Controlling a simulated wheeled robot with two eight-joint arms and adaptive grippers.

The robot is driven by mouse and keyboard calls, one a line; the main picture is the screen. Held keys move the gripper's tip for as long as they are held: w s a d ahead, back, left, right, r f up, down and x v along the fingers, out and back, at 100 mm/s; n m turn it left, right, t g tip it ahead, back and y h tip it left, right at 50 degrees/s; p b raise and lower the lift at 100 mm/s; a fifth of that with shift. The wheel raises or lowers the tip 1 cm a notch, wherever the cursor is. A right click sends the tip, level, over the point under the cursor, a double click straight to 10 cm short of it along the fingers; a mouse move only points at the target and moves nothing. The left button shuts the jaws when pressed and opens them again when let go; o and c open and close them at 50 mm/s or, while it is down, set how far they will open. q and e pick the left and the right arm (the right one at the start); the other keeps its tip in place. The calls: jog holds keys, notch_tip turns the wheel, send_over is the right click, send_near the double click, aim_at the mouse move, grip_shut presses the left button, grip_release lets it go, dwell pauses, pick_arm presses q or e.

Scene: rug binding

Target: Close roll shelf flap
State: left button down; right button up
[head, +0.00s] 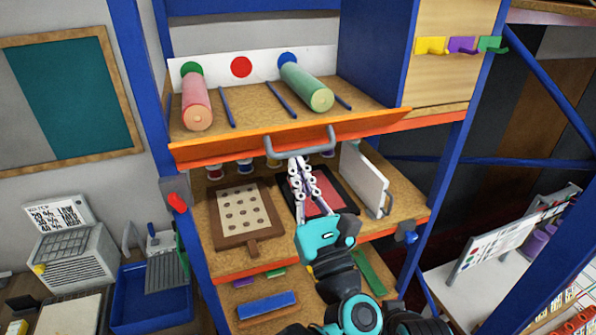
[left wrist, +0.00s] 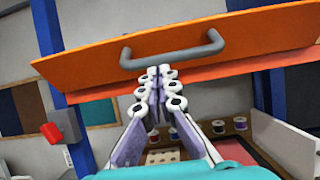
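The orange flap (head: 225,150) runs along the front of the roll shelf (head: 245,112) and leans outward, so the rolls behind it show. Its grey U-shaped handle (head: 300,146) sits on the flap's front; the flap (left wrist: 80,72) and handle (left wrist: 175,58) also show in the left wrist view. My left gripper (head: 296,163) is just below the handle in the head view. In the left wrist view its fingertips (left wrist: 161,72) are together, just under the handle bar, with no object seen between them. Whether they touch the handle or flap I cannot tell. My right gripper is not in view.
A pink roll (head: 196,103) and a green roll (head: 306,87) lie on the roll shelf. The shelf below holds a pegboard (head: 241,212), a red-lined tray (head: 325,197) and a white panel (head: 362,175). Blue uprights (head: 143,90) frame the rack.

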aim_at(297, 137)
pick_arm(q)
jog(key=shift+s+d+r+p, duration=0.15)
jog(key=shift+r+p, duration=0.15)
jog(key=shift+r, duration=0.6)
jog(key=shift+w+a+r+p, duration=0.1)
jog(key=shift+w+r+p, duration=0.15)
jog(key=shift+r, duration=0.45)
jog(key=shift+w+a+r+p, duration=0.1)
jog(key=shift+w+r+p, duration=0.2)
jog(key=shift+r, duration=0.45)
jog(key=shift+w+a+r+p, duration=0.1)
jog(key=shift+w+r+p, duration=0.15)
jog(key=shift+r, duration=0.45)
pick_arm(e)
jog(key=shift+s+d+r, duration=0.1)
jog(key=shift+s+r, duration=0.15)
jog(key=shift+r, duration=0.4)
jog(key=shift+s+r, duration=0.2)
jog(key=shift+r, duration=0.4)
pick_arm(q)
jog(key=shift+r, duration=0.1)
jog(key=shift+w, duration=0.1)
